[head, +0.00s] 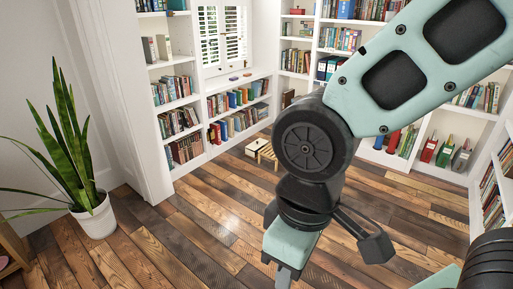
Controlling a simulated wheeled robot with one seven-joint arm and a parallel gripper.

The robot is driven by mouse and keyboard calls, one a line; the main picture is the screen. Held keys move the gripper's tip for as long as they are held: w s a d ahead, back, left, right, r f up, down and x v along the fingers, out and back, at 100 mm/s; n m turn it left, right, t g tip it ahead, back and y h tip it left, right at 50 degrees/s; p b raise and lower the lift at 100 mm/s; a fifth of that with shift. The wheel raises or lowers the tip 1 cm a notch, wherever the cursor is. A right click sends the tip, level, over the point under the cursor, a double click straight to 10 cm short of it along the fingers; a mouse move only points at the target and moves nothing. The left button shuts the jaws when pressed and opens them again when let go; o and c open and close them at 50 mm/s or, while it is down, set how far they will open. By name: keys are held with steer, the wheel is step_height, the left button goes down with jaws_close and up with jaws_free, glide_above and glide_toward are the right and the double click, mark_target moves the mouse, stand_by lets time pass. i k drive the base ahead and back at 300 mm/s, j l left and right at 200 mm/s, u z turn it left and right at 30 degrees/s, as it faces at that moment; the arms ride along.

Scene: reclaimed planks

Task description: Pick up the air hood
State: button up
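I cannot pick out an air hood in the head view. My gripper (284,274) is only partly seen at the bottom centre, below my wrist. The bottom edge of the picture cuts it off, so its fingertips and anything between them are hidden. My arm comes in from the upper right and covers part of the floor and the back shelves.
A potted plant (94,216) stands at the left. White bookshelves (206,117) line the back and right walls. A small wooden stool (262,152) stands by the back shelves. The plank floor (190,235) is clear at the middle left.

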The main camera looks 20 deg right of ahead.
mark_target(255, 144)
steer(key=i+l+z, duration=0.3)
steer(key=i+z, duration=0.25)
steer(key=i, duration=0.15)
steer(key=i+l+z, duration=0.1)
steer(key=i+z, duration=0.3)
steer(key=i, duration=2.25)
steer(key=i+l+u, duration=0.1)
steer(key=i+u, duration=0.2)
steer(key=i, duration=0.25)
steer(key=i+l+u, duration=0.25)
steer(key=i, duration=0.3)
steer(key=i+l+u, duration=0.3)
steer(key=i, duration=0.2)
steer(key=i+l+u, duration=0.25)
steer(key=u, duration=0.15)
steer(key=i+l+u, duration=0.4)
steer(key=k+j, duration=0.1)
